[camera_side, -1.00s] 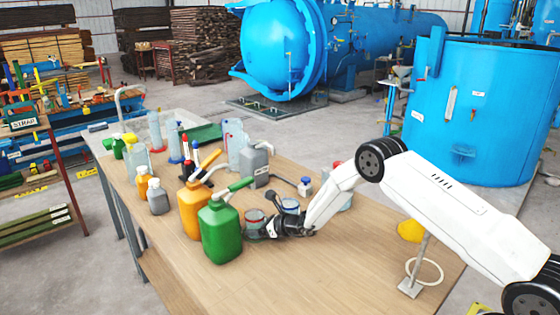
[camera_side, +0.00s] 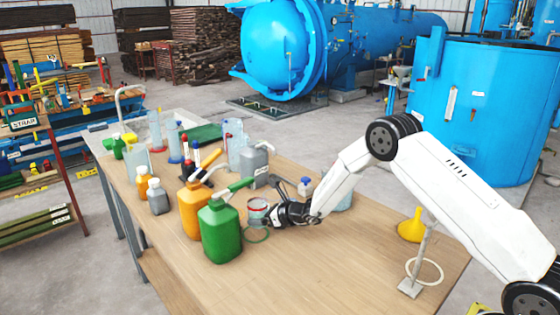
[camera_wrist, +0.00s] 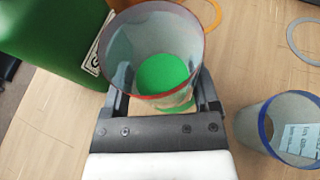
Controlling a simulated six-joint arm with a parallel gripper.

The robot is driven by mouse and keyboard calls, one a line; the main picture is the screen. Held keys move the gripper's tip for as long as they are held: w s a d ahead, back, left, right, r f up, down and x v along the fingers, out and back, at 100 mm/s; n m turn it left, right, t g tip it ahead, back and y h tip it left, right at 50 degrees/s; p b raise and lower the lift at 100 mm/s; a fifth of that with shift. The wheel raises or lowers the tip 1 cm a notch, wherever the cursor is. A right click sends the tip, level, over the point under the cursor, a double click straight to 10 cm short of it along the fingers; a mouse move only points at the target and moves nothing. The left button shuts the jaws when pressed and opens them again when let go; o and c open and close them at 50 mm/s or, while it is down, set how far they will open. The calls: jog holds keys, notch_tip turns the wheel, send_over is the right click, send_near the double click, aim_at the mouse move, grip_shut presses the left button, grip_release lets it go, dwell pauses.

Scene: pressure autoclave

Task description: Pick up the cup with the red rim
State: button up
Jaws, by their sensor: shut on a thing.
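The cup with the red rim (camera_side: 258,209) is a clear, greyish cup. It also shows in the wrist view (camera_wrist: 185,55), where I look down into its mouth and see green at its bottom. My gripper (camera_side: 272,213) is shut around the cup's sides, with one finger on each side in the wrist view (camera_wrist: 160,100).
A green jug (camera_side: 221,232) stands close to the left of the cup. An orange jug (camera_side: 192,210) is behind it, and a grey can (camera_side: 254,166) stands farther back. A yellow funnel (camera_side: 411,228) is at the right. The table front (camera_side: 320,275) is clear.

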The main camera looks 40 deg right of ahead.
jog(key=s+r, duration=0.3)
jog(key=r, duration=0.1)
jog(key=shift+s+r, duration=0.2)
jog(key=shift+s, duration=0.2)
send_near(262, 210)
jog(key=shift+s+a+r, duration=0.15)
jog(key=shift+s+a, duration=0.3)
jog(key=shift+a, duration=0.3)
jog(key=shift+s+a+r, duration=0.1)
jog(key=shift+s+a, duration=0.35)
jog(key=shift+a, duration=0.3)
